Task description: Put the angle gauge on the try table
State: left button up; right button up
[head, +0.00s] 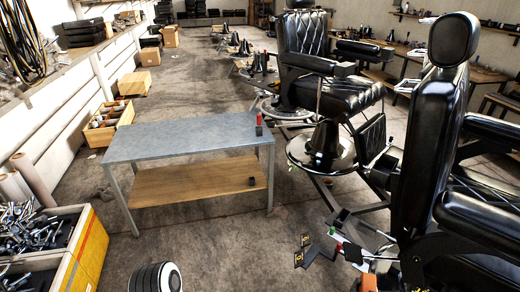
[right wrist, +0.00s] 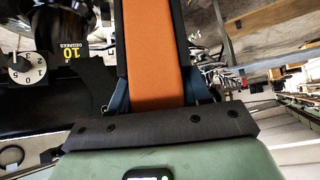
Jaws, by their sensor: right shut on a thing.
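The angle gauge (head: 304,240) is a dark piece with yellow labels, at the lower middle right of the head view. In the right wrist view the angle gauge (right wrist: 72,52) shows a yellow "10 DEGREES" label and a white numbered dial. My right gripper (head: 325,251) is shut on the gauge, beside the barber chair. Its orange-faced finger (right wrist: 152,50) hides part of the gauge in the wrist view. The try table, taken as the grey-topped table (head: 185,143) with a wooden lower shelf, stands left of the gripper and farther away. My left gripper is not in view.
A small red and black item (head: 259,123) stands at the tabletop's right end. A small dark item (head: 252,181) is on the lower shelf. The rest of the top is clear. Black barber chairs (head: 425,150) crowd the right; a tool crate (head: 90,250) stands at left.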

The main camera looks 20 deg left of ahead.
aim_at(179, 135)
jog(key=i+j+u, duration=0.15)
jog(key=u, duration=0.25)
jog(key=i+u, duration=0.1)
jog(key=u, duration=0.3)
jog(key=i+j+u, duration=0.1)
jog(key=u, duration=0.3)
jog(key=i+u, duration=0.25)
jog(key=i, duration=0.15)
jog(key=i+l+u, duration=0.2)
jog(key=i, duration=0.15)
jog(key=i+l+u, duration=0.25)
jog(key=i, duration=0.15)
jog(key=i+l, duration=0.35)
jog(key=i, duration=0.25)
jog(key=i+l+u, duration=0.1)
jog(key=i+l, duration=0.25)
jog(key=i, duration=0.25)
jog(key=i+l, duration=0.4)
jog(key=i, duration=0.15)
